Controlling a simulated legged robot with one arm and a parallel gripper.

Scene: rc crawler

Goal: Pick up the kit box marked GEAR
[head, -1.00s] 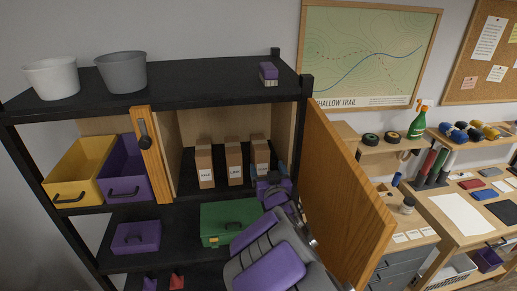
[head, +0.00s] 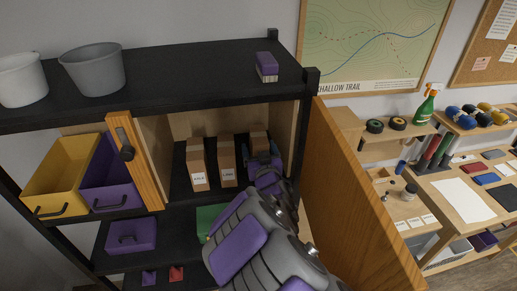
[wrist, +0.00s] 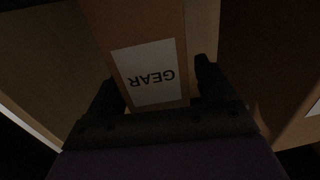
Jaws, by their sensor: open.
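The GEAR kit box (wrist: 185,100) is a brown carton with a white label. Its label reads upside down in the wrist view. In the head view the rightmost carton (head: 259,142) of three in the open cupboard bay is mostly hidden behind my gripper (head: 264,164). In the wrist view my gripper (wrist: 156,84) is open, with one dark finger on each side of the GEAR box's face. I cannot tell whether the fingers touch it.
Two other cartons, the left one (head: 197,165) and the middle one (head: 226,160), stand close to its left. An open wooden door (head: 350,195) stands right of my arm. A green case (head: 205,220) is below, partly hidden. The shelf top (head: 190,80) is above.

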